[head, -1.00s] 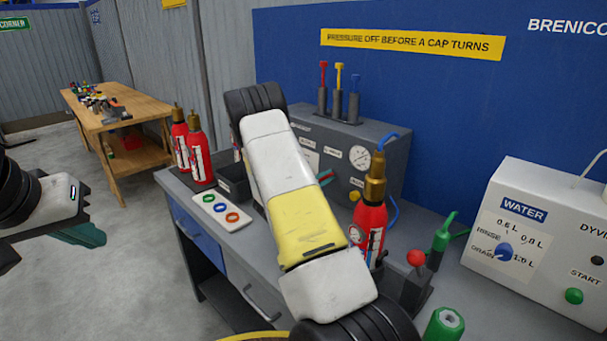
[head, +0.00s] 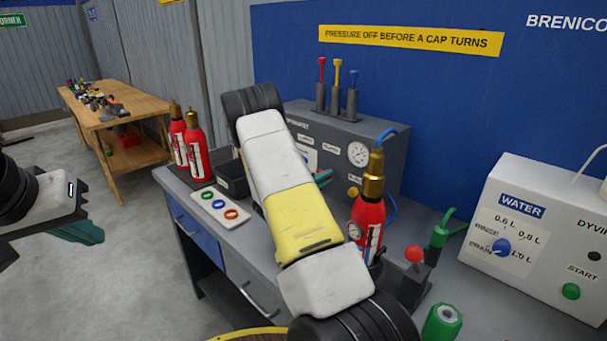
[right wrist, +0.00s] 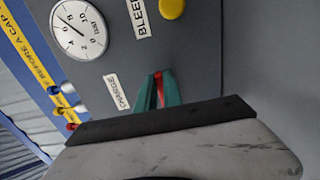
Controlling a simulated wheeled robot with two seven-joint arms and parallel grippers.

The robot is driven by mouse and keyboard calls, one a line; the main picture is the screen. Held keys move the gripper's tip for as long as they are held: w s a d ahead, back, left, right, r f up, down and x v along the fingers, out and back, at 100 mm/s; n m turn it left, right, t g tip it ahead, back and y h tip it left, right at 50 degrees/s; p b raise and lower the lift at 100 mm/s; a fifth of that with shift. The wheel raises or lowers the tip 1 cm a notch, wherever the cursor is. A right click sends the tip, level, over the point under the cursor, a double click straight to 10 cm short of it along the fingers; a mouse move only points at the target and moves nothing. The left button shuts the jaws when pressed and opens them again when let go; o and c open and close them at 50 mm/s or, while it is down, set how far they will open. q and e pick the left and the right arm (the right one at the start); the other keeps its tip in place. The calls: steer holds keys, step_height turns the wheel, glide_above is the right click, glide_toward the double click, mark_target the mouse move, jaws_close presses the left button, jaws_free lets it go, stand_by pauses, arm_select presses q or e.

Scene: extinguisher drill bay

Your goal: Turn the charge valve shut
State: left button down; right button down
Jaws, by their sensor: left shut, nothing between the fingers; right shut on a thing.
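The charge valve (right wrist: 159,88) shows as a red handle on the grey panel, beside the "CHARGE" label (right wrist: 117,91) in the right wrist view. My right gripper (right wrist: 158,90) is shut on this red handle, its teal fingers on either side. In the head view my right arm hides most of the valve; only teal fingers of the right gripper (head: 322,177) show past it. My left gripper (head: 88,232) is shut and empty at the left, over the floor, away from the bench.
A gauge (head: 358,153) and a yellow bleed knob (right wrist: 172,7) are near the valve. A red extinguisher (head: 368,218) with a blue hose stands right of my arm. Two more extinguishers (head: 195,150) and a ring tray (head: 221,207) are left. A water unit (head: 530,225) stands right.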

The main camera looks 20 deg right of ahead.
steer(key=shift+f, duration=0.1)
stand_by(0.4)
steer(key=c, duration=1.5)
jaws_free()
steer(key=shift+a, duration=0.15)
steer(key=v, duration=0.7)
steer(key=shift+s+a, duration=0.15)
steer(key=shift+a, duration=0.1)
